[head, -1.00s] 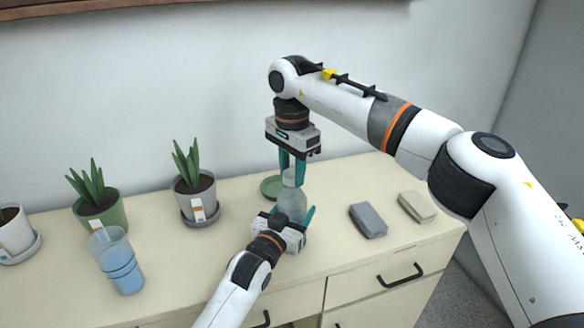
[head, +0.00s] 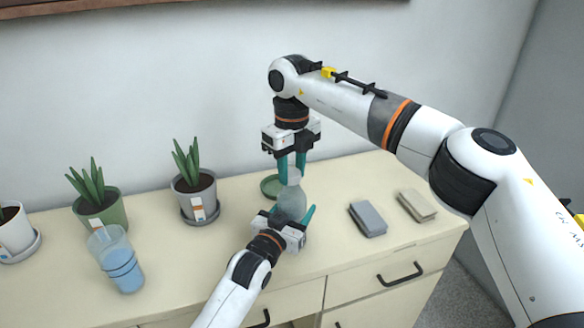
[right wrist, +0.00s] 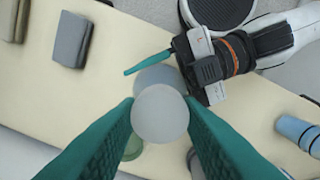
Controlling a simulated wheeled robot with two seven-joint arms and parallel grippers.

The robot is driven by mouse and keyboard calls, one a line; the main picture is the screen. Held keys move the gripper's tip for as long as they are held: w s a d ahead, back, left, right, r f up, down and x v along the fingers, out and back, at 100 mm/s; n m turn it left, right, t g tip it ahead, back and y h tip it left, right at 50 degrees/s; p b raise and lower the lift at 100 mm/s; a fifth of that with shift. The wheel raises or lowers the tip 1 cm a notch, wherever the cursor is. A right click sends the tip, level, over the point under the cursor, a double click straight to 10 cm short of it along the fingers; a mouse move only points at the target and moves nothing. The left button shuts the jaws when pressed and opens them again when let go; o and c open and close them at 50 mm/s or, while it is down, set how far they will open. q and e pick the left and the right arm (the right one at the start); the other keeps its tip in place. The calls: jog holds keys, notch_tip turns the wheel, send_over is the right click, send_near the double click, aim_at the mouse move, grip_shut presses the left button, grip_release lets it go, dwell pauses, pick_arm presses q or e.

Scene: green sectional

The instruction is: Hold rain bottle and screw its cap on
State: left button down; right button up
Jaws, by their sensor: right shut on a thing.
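The rain bottle (head: 291,204), a pale translucent grey-blue bottle, stands upright on the cream cabinet top. My left gripper (head: 284,216) is low at the bottle, one teal finger on each side, and appears shut on it; one of its fingers also shows in the right wrist view (right wrist: 148,63). My right gripper (head: 292,170) points straight down above the bottle. It is shut on the pale round cap (right wrist: 160,114), which sits between its teal fingertips over the bottle's neck. The cap hides the neck from above, so I cannot tell how far it is threaded.
A green saucer (head: 270,187) lies just behind the bottle. Potted plants (head: 194,190) and a blue-banded tumbler (head: 120,262) stand to the left. A grey folded cloth (head: 368,219) and a beige one (head: 417,206) lie to the right.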

jog(key=m, duration=0.3)
jog(key=o, duration=1.1)
jog(key=shift+c, duration=0.2)
jog(key=shift+r, duration=0.1)
jog(key=shift+r, duration=2.2)
jog(key=shift+c, duration=0.3)
jog(key=r+n, duration=0.1)
jog(key=n, duration=0.2)
jog(key=shift+r+n, duration=0.35)
jog(key=shift+n, duration=0.05)
jog(key=r+n, duration=0.1)
jog(key=n, duration=0.2)
jog(key=shift+r+n, duration=0.3)
jog(key=shift+r, duration=0.05)
